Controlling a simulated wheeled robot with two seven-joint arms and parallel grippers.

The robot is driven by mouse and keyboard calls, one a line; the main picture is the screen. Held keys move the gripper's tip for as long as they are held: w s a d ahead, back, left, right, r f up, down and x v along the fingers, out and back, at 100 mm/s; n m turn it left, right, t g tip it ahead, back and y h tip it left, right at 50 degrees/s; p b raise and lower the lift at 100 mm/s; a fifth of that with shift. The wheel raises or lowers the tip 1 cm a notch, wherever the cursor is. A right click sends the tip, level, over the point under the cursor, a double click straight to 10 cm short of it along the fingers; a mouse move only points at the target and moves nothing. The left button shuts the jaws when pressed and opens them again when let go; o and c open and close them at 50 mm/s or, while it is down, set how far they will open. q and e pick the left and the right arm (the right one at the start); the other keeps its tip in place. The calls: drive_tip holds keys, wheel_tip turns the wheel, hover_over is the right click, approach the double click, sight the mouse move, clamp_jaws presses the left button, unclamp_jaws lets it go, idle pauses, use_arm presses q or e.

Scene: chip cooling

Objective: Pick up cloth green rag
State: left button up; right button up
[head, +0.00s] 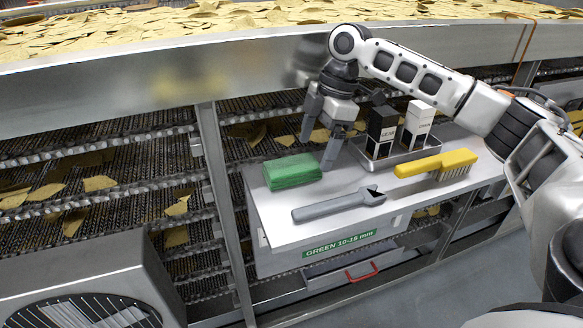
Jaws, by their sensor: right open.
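The green rag (292,171) is a folded block of cloth lying flat on the left end of a white-topped box (278,228). My right arm reaches in from the right. My right gripper (319,150) points down just right of the rag and a little above the white top, with its fingers apart and nothing between them. It appears beside the rag; whether a finger touches it is hard to tell. My left gripper is not in view.
A grey wrench (338,204) lies in front of the rag, with a yellow brush (437,164) to its right. Conveyor racks with chips (100,183) stand behind.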

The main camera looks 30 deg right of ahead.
sight(292, 165)
drive_tip(key=shift+w+a, duration=0.15)
drive_tip(key=shift+a, duration=0.45)
drive_tip(key=a, duration=0.3)
drive_tip(key=shift+w+r+p, duration=0.1)
drive_tip(key=shift+w+p, duration=0.2)
drive_tip(key=shift+w, duration=0.05)
drive_tip(key=shift+x, duration=1.55)
drive_tip(key=shift+d, duration=0.2)
drive_tip(key=shift+c, duration=0.4)
drive_tip(key=c, duration=1)
